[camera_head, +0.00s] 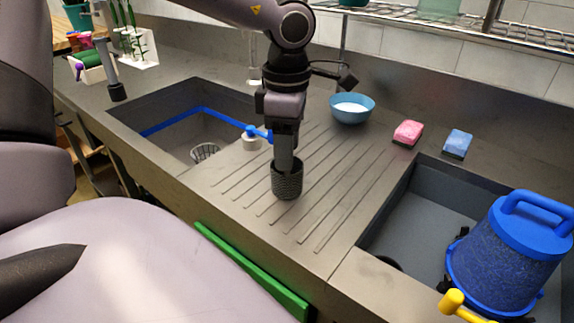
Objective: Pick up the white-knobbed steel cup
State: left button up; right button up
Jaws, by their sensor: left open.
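My left gripper (285,155) points straight down over the ribbed drainboard, and it is open. A dark, mesh-textured cylinder (287,184), like a cup, is at its fingertips. The fingers overlap its top; I cannot tell whether they touch it. No white knob shows on this cylinder, and its rim is partly hidden by the gripper. A basket-like metal strainer (205,152) lies in the left sink. A small white round piece (251,141) joined to a blue bar is at that sink's right edge. I cannot tell for sure which one is the white-knobbed steel cup.
A blue bowl (351,108), a pink sponge (408,133) and a blue sponge (457,144) stand at the back. A blue bucket-like container (506,250) is in the right sink. A wire rack (450,24) overhangs the back. The drainboard right of the gripper is clear.

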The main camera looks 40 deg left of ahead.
pick_arm(q)
grip_shut()
jog(key=shift+r, duration=0.2)
